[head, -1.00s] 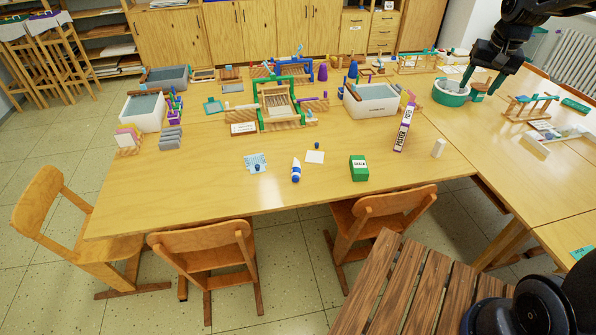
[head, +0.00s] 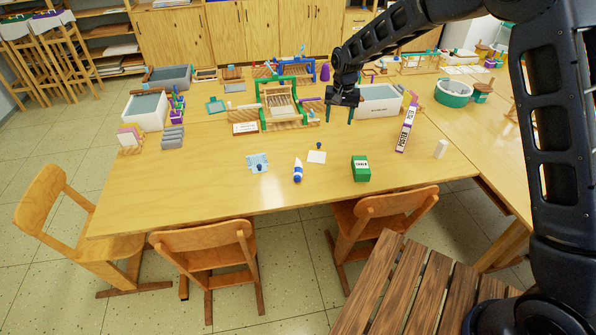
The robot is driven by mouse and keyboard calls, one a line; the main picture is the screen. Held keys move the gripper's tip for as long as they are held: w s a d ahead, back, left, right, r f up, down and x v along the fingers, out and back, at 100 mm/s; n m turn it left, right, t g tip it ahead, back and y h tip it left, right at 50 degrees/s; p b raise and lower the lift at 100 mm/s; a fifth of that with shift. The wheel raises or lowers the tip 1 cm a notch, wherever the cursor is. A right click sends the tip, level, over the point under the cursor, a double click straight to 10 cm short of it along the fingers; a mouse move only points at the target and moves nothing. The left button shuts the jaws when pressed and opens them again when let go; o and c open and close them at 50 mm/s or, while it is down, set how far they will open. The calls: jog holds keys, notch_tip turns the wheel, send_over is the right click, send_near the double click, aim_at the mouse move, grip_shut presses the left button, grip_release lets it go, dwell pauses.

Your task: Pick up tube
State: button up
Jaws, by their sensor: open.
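A small white tube with a blue end (head: 298,170) stands or lies near the front middle of the table; its exact pose is too small to tell. My gripper (head: 339,116) hangs over the table, behind and to the right of the tube in the picture. The tube is fully in view and clear of the gripper.
A tall poster box (head: 406,128) stands to the right. Bins and wooden frames fill the back; the table's (head: 190,200) front is clear.

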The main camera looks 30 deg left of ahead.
jog(key=n, duration=0.1)
send_over(298, 167)
notch_tip(298, 167, down, 11)
jog(key=shift+h, duration=0.3)
jog(key=shift+w+f, duration=0.1)
jog(key=shift+f, duration=5.5)
jog(key=c, duration=1.2)
jog(key=shift+r, duration=0.1)
